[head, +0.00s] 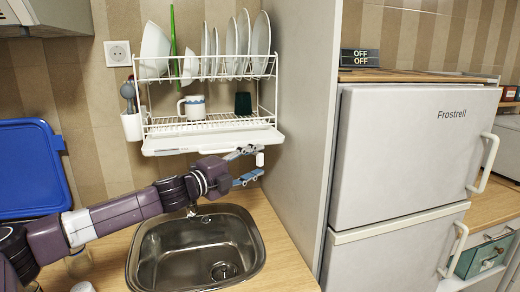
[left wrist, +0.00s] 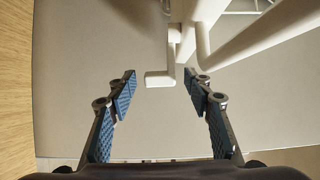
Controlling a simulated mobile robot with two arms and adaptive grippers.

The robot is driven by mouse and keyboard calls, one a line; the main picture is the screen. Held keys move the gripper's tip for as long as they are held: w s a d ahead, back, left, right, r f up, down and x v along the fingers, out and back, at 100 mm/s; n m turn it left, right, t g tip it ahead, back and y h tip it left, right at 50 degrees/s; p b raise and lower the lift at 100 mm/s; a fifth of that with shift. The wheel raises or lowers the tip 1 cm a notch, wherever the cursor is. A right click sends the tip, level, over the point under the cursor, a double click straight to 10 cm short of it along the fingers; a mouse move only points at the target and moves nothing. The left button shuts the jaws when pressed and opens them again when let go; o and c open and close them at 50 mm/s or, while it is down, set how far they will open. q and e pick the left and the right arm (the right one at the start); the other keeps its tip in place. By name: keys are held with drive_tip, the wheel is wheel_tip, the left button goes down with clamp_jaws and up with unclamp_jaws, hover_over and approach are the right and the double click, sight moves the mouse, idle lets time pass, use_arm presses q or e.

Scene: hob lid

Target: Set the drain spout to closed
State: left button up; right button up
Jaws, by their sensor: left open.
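The white drain spout (head: 260,158) sticks out below the right end of the dish rack's drip tray (head: 215,142). In the left wrist view the drain spout (left wrist: 157,79) is a bent white piece, with its short end pointing left beside a thicker white tube. My left gripper (head: 252,166) is open at the spout, under the tray's right corner. In the left wrist view its blue-padded fingers stand apart, with the spout's end between or just beyond the tips. I cannot tell whether they touch it. My right gripper is not in view.
A wall rack (head: 205,78) holds several plates, a mug (head: 191,106) and a dark cup (head: 243,103). A steel sink (head: 150,262) lies below. A tall grey panel (head: 305,110) stands close to the right of my gripper, with a fridge (head: 390,160) beyond it. A blue tray (head: 30,170) leans at left.

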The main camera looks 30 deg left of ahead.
sight(262, 159)
use_arm(q)
drive_tip(key=shift+w+d+p, duration=0.2)
drive_tip(key=shift+w+p, duration=0.35)
drive_tip(key=shift+w, duration=0.55)
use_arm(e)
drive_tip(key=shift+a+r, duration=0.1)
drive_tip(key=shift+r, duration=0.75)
use_arm(q)
drive_tip(key=shift+c, duration=0.6)
drive_tip(key=c, duration=1.1)
drive_tip(key=shift+o, duration=0.2)
drive_tip(key=shift+w+d+f+n+y+b, duration=0.2)
drive_tip(key=shift+w+n+y+b, duration=0.15)
drive_tip(key=shift+n+y+b, duration=0.55)
drive_tip(key=shift+w+r+n+y, duration=0.1)
drive_tip(key=shift+w+n+y, duration=0.1)
drive_tip(key=shift+y, duration=0.35)
drive_tip(key=shift+w+n+y, duration=0.1)
drive_tip(key=shift+n+y, duration=0.1)
drive_tip(key=shift+y, duration=0.35)
drive_tip(key=y, duration=0.1)
drive_tip(key=n+y, duration=0.1)
drive_tip(key=shift+w+a+r+n+y, duration=0.1)
drive_tip(key=shift+w+n+y, duration=0.2)
drive_tip(key=shift+a, duration=0.1)
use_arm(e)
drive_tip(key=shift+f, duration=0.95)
